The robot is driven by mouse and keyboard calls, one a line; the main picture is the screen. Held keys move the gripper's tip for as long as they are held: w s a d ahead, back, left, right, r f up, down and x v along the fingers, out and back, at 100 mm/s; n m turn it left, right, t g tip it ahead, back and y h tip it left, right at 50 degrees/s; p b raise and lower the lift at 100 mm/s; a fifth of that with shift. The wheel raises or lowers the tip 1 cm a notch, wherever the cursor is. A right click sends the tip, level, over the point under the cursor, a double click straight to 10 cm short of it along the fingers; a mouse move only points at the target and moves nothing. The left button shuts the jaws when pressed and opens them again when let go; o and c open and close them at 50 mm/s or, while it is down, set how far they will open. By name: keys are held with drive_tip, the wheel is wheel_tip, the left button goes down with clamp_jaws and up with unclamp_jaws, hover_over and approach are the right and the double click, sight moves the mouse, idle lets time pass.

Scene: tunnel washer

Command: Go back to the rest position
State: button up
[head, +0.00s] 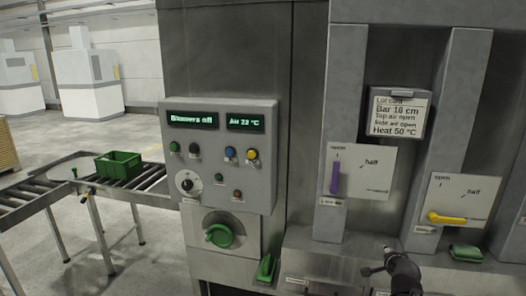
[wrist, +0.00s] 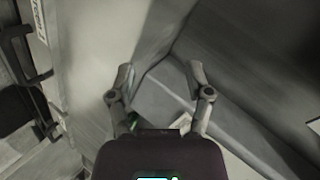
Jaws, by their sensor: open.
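My gripper (wrist: 160,78) shows in the wrist view with its two fingers spread apart and nothing between them. Below and beyond them are grey metal surfaces. In the head view, the dark end of my arm with my gripper (head: 378,260) is at the lower right, in front of the grey machine (head: 300,250). It is below the purple lever (head: 335,178) and left of the green block (head: 466,252). Whether the fingers touch anything is not clear.
The control panel (head: 222,150) reads "Blowers off" and "Air 22 °C". A green round handle (head: 219,235), a green lever (head: 267,268), a yellow lever (head: 446,218) and a lot card (head: 399,112) are on the machine. A roller conveyor (head: 140,178) holds a green crate (head: 118,163) at left.

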drive_tip(key=s+a+f+n+g+y+b, duration=0.1)
drive_tip(key=a+f+n+g+y+b, duration=0.1)
drive_tip(key=a+f+n, duration=0.45)
drive_tip(key=s+a+f+n+g+y+b, duration=0.1)
drive_tip(key=a+f+g+y, duration=0.15)
drive_tip(key=a, duration=0.65)
drive_tip(key=s+a+f+n+g+b, duration=0.3)
drive_tip(key=s+a+f+n+g, duration=0.4)
drive_tip(key=s+a, duration=0.3)
drive_tip(key=shift+s+a+f+n+h+b, duration=0.15)
drive_tip(key=shift+a+f+n+h+b, duration=0.2)
drive_tip(key=shift+a+n, duration=0.7)
drive_tip(key=shift+a, duration=0.15)
